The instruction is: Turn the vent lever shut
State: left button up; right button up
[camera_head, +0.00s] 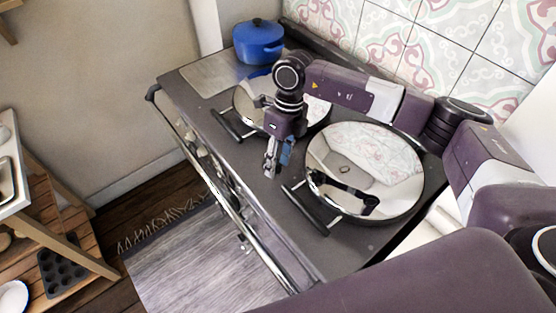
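My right gripper (271,167) points down over the dark top of the range cooker (246,178), between its two round lids. It is seen edge-on, so I cannot tell whether its fingers are open or shut. A small blue part (286,152) shows beside the fingers; I cannot tell whether it belongs to the gripper. I cannot make out the vent lever for certain. Small metal fittings (245,242) show on the cooker's front, too small to identify. My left gripper is not in view.
The near shiny lid (345,140) and the far lid (243,97), partly hidden by my arm, have handles toward the front. A blue pot (258,44) stands at the cooker's far end. A rail (262,250) runs along its front. A wooden shelf (68,240) stands left, past a rug (195,262).

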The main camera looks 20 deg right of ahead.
jog(key=shift+a+f, duration=0.1)
jog(key=shift+f, duration=0.35)
jog(key=shift+c, duration=0.6)
grip_shut()
